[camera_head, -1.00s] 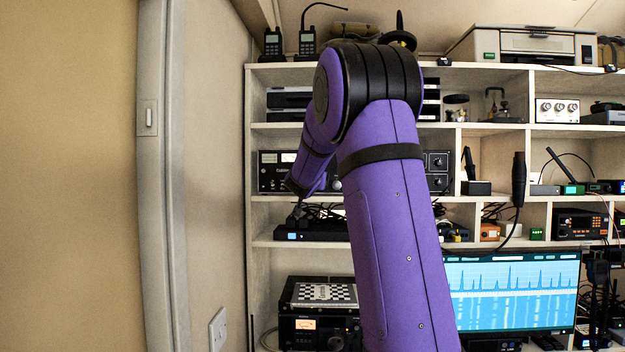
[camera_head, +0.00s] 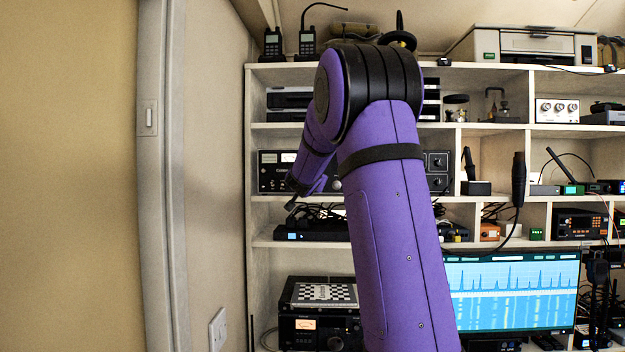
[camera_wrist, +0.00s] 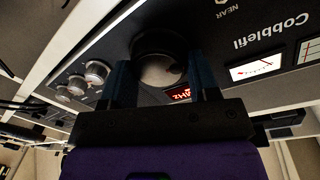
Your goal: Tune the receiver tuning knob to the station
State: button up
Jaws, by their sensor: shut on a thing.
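The receiver (camera_head: 272,158) is a black-faced unit on the left of the shelves in the head view, partly hidden behind my purple arm. Its front fills the wrist view, with "Cobblefil" lettering, a lit meter (camera_wrist: 258,68) and a red display (camera_wrist: 180,94). The large round tuning knob (camera_wrist: 161,70) is dark with a paler face. My gripper (camera_wrist: 165,80) is shut on the tuning knob, one finger on each side of it. In the head view the knob is hidden by my arm.
Several small silver knobs (camera_wrist: 96,72) sit beside the tuning knob on the panel. A shelf with cables and a black box (camera_head: 310,234) is just below the receiver. A wall (camera_head: 215,180) stands close at the left. A monitor (camera_head: 512,290) is at the lower right.

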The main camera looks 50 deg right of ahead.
jog(key=shift+m, duration=0.9)
jog(key=o, duration=0.9)
jog(key=shift+o, duration=0.2)
jog(key=v, duration=1)
jog(key=shift+s+a, duration=0.25)
jog(key=shift+s, duration=0.05)
